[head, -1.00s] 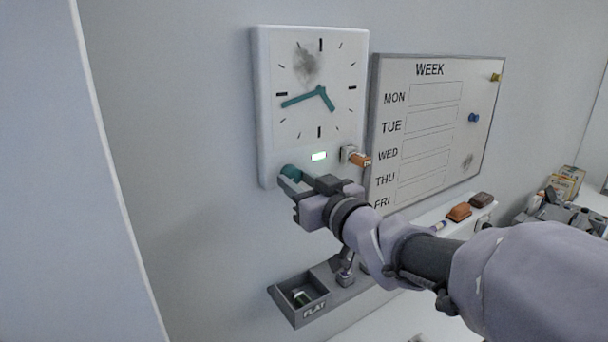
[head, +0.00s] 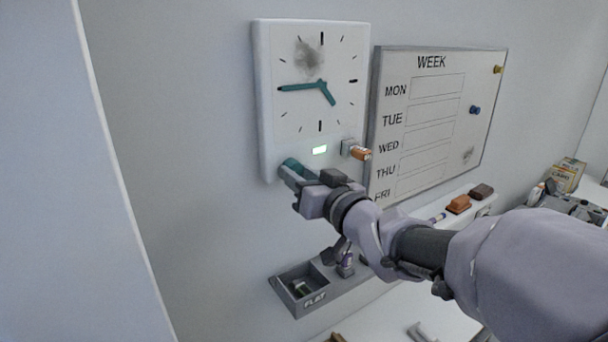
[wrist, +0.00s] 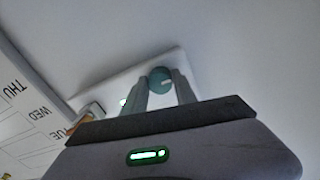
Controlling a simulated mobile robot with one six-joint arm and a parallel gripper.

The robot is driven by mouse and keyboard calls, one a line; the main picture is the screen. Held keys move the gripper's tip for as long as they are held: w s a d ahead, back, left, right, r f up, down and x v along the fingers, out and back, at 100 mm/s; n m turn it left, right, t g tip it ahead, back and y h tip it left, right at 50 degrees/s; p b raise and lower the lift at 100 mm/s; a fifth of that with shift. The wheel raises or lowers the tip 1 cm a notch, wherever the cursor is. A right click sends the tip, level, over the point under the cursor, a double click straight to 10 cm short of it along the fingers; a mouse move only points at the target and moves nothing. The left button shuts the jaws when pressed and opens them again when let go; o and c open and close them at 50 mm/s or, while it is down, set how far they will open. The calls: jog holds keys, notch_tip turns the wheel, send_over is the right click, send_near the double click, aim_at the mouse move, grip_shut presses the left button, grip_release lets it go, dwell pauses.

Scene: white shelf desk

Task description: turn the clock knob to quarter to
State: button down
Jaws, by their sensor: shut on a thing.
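The white wall clock (head: 285,120) hangs on the grey wall in the head view. Its long teal hand (head: 298,87) points left at the mark for quarter to. Its short teal hand (head: 328,94) points to the lower right. A small green light (head: 319,149) glows below the dial. The teal knob (head: 293,165) is at the clock's lower left, partly hidden by my gripper (head: 289,176). In the wrist view, the round knob (wrist: 160,78) sits between the two fingertips of my gripper (wrist: 160,88), which is shut on it.
An orange-tipped plug or switch (head: 359,152) sticks out at the clock's lower right, close to my arm. The WEEK whiteboard (head: 432,120) hangs to the right. An orange-brown block (head: 458,204) lies on a ledge.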

jog(key=c, duration=1)
grip_release()
jog(key=p+v, duration=0.1)
jog(key=v, duration=1.6)
jog(key=shift+s+p, duration=0.2)
jog(key=shift+p, duration=0.15)
jog(key=shift+d, duration=0.15)
